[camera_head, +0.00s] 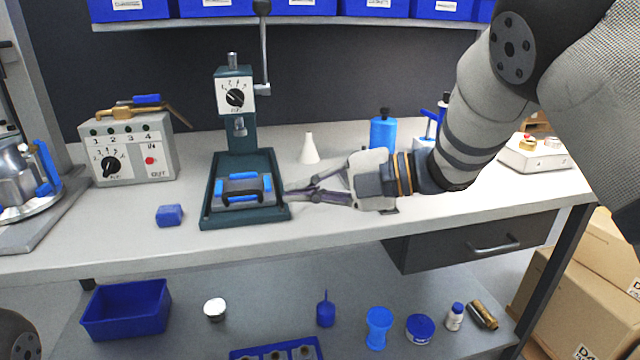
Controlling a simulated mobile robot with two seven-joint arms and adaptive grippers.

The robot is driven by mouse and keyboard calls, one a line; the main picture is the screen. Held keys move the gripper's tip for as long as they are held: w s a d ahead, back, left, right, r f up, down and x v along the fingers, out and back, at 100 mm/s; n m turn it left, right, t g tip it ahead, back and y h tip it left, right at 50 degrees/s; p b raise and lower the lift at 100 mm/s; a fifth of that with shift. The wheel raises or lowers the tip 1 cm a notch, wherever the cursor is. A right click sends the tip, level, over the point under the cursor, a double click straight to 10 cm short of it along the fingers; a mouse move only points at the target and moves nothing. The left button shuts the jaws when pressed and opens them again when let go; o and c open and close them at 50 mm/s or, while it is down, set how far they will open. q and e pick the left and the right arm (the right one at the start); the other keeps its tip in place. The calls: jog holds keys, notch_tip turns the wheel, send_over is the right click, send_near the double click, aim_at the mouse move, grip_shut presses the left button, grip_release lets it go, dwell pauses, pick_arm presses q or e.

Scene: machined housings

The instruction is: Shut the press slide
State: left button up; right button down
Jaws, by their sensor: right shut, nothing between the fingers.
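The dark green press (238,135) stands on the workbench, with a dial on its head and a lever rising behind it. Its slide (240,183), a grey block with blue corner pieces and a dark handle (243,197) on its front, sits toward the front of the press base (213,220). My right gripper (288,191) comes in from the right, fingers pointing left. Its fingertips are at the base's right edge, close to the slide's right side; I cannot tell if they touch. It is shut and empty. My left gripper is not in view.
A control box (130,151) stands left of the press, with a small blue block (169,215) in front. A white cone (309,149) and a blue bottle (383,131) stand behind my right gripper. A shelf with blue bins (300,22) hangs above. The bench front is mostly clear.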

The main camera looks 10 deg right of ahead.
aim_at(242, 195)
jog(key=w+a+f, duration=0.2)
jog(key=w+a, duration=0.1)
jog(key=w+a+b, duration=0.1)
jog(key=shift+w+a+f, duration=0.2)
jog(key=shift+w+f, duration=0.15)
jog(key=shift+f, duration=0.05)
jog(key=shift+w+a, duration=0.1)
jog(key=shift+w, duration=0.15)
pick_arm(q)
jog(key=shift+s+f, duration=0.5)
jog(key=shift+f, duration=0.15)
pick_arm(e)
jog(key=shift+r, duration=0.1)
